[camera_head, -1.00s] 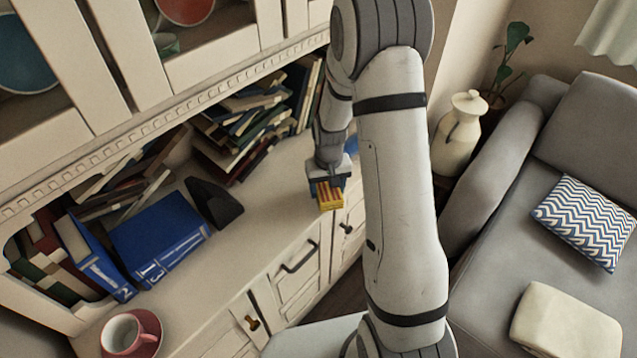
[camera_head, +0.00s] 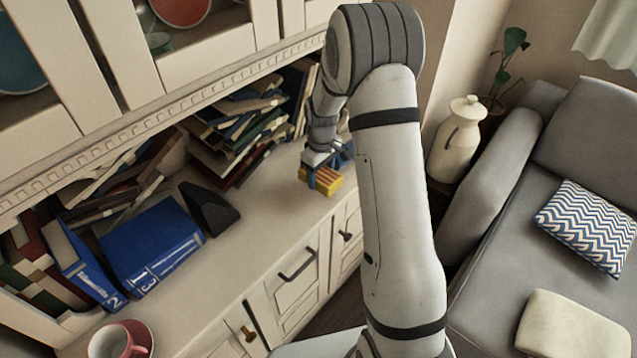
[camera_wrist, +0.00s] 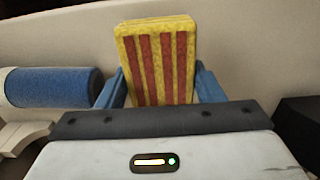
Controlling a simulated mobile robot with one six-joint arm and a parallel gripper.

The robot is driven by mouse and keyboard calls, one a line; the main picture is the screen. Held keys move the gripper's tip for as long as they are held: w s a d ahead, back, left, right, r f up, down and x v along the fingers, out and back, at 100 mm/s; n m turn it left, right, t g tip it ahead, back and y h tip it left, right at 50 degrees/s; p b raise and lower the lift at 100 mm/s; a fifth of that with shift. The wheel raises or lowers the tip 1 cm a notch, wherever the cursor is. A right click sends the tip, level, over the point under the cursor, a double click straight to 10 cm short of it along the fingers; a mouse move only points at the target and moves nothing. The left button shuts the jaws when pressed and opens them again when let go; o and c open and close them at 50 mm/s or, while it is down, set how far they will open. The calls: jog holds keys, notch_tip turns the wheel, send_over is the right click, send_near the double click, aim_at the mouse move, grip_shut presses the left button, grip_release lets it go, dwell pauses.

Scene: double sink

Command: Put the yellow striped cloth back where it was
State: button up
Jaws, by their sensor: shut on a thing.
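The yellow striped cloth (camera_head: 329,180) is a small folded yellow block with red stripes. It is in my gripper (camera_head: 316,178), over the right end of the cabinet's countertop. In the wrist view the cloth (camera_wrist: 158,62) stands between the two blue fingers of my gripper (camera_wrist: 160,88), which are shut on its sides. I cannot tell whether the cloth touches the countertop.
The cabinet countertop (camera_head: 235,262) holds blue binders (camera_head: 150,245), a black wedge-shaped object (camera_head: 209,208) and a red cup (camera_head: 118,340). Book piles (camera_head: 240,135) fill the back. A blue cylinder (camera_wrist: 50,87) lies left of my gripper in the wrist view. The countertop's front middle is clear.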

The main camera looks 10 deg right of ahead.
jog(key=shift+f, duration=1.9)
jog(key=shift+f, duration=0.25)
jog(key=o, duration=0.9)
jog(key=shift+r, duration=0.1)
jog(key=shift+o, duration=0.2)
